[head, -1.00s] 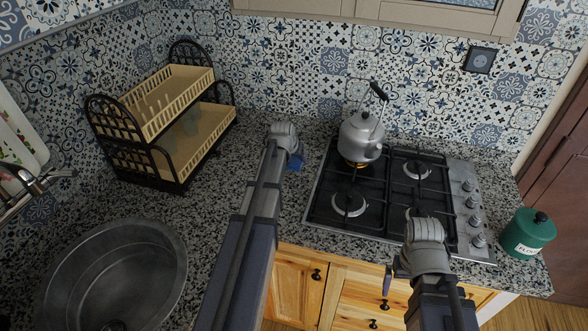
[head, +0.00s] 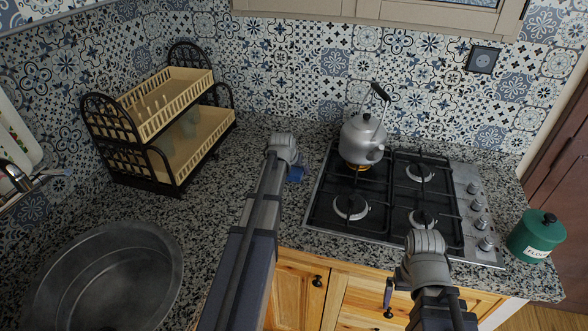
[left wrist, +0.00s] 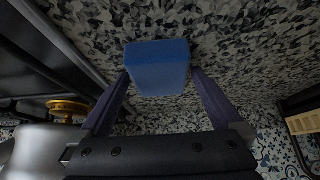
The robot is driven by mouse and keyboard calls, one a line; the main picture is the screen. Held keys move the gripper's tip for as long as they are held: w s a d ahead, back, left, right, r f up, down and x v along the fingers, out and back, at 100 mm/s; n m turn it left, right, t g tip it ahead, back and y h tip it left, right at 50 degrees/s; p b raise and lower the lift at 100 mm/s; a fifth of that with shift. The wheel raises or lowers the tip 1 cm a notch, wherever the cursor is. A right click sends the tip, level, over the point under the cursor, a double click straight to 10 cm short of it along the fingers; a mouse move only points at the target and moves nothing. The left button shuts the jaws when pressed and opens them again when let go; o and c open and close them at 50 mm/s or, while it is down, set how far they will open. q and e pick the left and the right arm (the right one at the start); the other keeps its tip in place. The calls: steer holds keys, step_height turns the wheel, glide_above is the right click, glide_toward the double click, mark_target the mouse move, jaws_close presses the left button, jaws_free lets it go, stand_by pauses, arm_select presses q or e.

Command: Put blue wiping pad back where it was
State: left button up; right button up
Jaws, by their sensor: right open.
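The blue wiping pad (left wrist: 157,67) sits between the two fingertips of my left gripper (left wrist: 160,75), whose fingers meet its sides. In the head view, a small blue part of the pad (head: 296,173) shows beside my left gripper (head: 290,168), over the counter left of the stove. The rest of the pad is hidden behind the wrist there. I cannot tell whether it touches the counter. My right gripper (head: 393,287) is open and in front of the stove's near edge. Its fingers are mostly hidden by its own wrist.
The gas stove (head: 334,226) with a grey kettle (head: 358,140) is just right of my left gripper. A two-tier dish rack (head: 152,180) stands left. A round metal sink (head: 160,262) is at lower left, a green canister (head: 522,236) at right. Counter (head: 225,195) between rack and stove is free.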

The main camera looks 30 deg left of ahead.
arm_select(q)
steer(key=shift+r, duration=0.15)
steer(key=shift+r+p, duration=0.25)
steer(key=shift+p, duration=0.1)
steer(key=p+v, duration=0.9)
steer(key=v, duration=0.2)
steer(key=shift+s+r+p, duration=0.2)
steer(key=shift+s+p, duration=0.05)
steer(key=shift+p, duration=0.1)
steer(key=shift+f, duration=0.2)
steer(key=b+x, duration=1)
steer(key=x, duration=0.2)
